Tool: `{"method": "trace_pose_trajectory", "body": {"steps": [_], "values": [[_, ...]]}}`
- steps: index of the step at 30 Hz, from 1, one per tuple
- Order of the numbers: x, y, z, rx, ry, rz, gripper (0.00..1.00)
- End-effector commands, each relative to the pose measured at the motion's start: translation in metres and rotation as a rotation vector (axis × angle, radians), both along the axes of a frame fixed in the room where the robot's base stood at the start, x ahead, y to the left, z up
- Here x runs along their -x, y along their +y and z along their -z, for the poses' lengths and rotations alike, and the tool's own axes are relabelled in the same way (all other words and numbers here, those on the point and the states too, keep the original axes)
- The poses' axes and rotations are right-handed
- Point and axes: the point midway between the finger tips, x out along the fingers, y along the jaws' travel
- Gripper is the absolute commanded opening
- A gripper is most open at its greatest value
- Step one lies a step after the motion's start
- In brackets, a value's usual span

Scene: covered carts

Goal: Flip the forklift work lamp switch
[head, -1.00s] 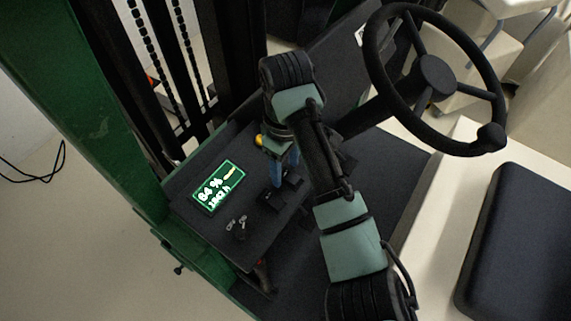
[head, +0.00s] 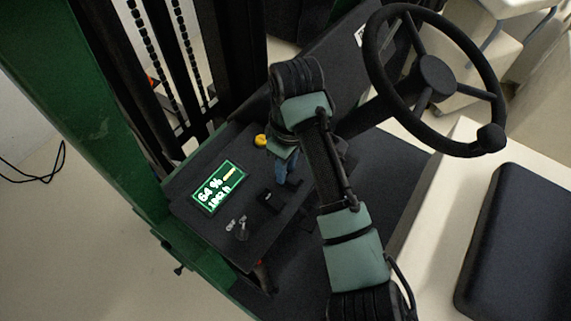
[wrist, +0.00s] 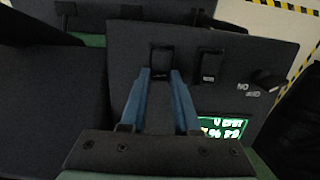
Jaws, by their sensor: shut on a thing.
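A dark control panel (wrist: 130,45) carries two black rocker switches. The left switch (wrist: 161,60) in the wrist view is at the tips of my gripper (wrist: 160,76), whose blue fingers are shut on it. The right switch (wrist: 209,66) stands free beside it with a small label; it also shows in the head view (head: 270,201). The labels are too small to read, so I cannot tell which one is the work lamp switch. In the head view my gripper (head: 287,182) is at the panel and hides the held switch.
A lit green display (head: 217,187), a key switch (head: 240,233) and a yellow knob (head: 261,141) are on or near the panel. The steering wheel (head: 433,78) stands right of my arm. The green mast frame (head: 95,130) is at the left, a dark seat (head: 515,250) at the right.

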Motion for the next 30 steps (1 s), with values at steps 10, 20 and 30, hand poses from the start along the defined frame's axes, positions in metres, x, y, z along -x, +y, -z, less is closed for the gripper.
{"method": "trace_pose_trajectory", "body": {"steps": [10,20,30], "values": [[0.0053,-0.0069,0.0005,-0.231,-0.154,0.003,0.0],[0.0053,-0.0079,-0.002,-0.254,-0.172,0.0,0.0],[0.0053,-0.0081,-0.0017,-0.253,-0.171,0.0,0.6]]}}
